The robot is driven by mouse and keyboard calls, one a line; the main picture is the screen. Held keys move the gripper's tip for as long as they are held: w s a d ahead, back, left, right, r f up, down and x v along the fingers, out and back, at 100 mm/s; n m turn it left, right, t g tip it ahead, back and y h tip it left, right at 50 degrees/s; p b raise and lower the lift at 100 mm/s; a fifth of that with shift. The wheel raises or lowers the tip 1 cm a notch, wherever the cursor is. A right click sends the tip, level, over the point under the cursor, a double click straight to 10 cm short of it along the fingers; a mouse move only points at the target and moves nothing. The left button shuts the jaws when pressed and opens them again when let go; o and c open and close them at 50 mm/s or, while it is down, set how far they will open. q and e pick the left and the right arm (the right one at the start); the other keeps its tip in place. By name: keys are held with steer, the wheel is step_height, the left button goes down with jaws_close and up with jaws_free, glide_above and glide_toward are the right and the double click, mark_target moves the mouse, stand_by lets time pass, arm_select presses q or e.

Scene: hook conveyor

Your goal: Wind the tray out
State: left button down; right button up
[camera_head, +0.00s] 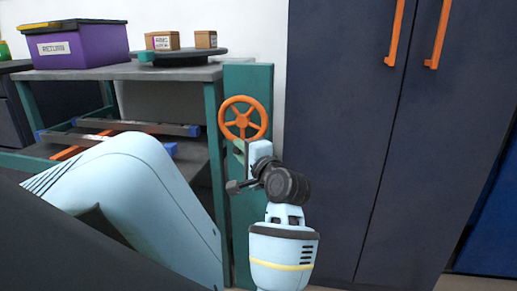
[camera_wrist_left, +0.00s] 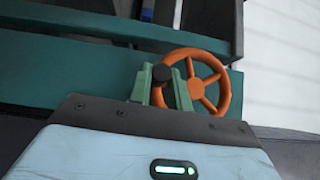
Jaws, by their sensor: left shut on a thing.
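An orange spoked handwheel (camera_head: 243,119) is mounted on a green post (camera_head: 247,78) at the right end of a workbench. It also shows in the left wrist view (camera_wrist_left: 214,67), with a black knob (camera_wrist_left: 162,74) at its rim. My left gripper (camera_head: 240,148) is at the wheel's lower rim. In the left wrist view its green fingers (camera_wrist_left: 162,90) are shut on the knob, one on each side. Under the bench top are grey rails (camera_head: 150,128) with blue ends; I cannot tell which part is the tray. My right gripper is not in view.
A purple bin (camera_head: 84,47), small boxes (camera_head: 162,41) and a dark round turntable (camera_head: 180,57) stand on the bench top (camera_head: 125,72). A tall dark cabinet (camera_head: 335,130) with orange handles stands close on the right. My arm hides the bench's lower front.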

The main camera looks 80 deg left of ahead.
arm_select(q)
steer(key=shift+w+d+n+t+h, duration=0.1)
steer(key=shift+w+n+t+h, duration=0.2)
steer(key=shift+n, duration=0.1)
steer(key=shift+r, duration=0.1)
steer(key=c, duration=1.3)
jaws_free()
steer(key=v, duration=0.8)
steer(key=shift+p, duration=0.3)
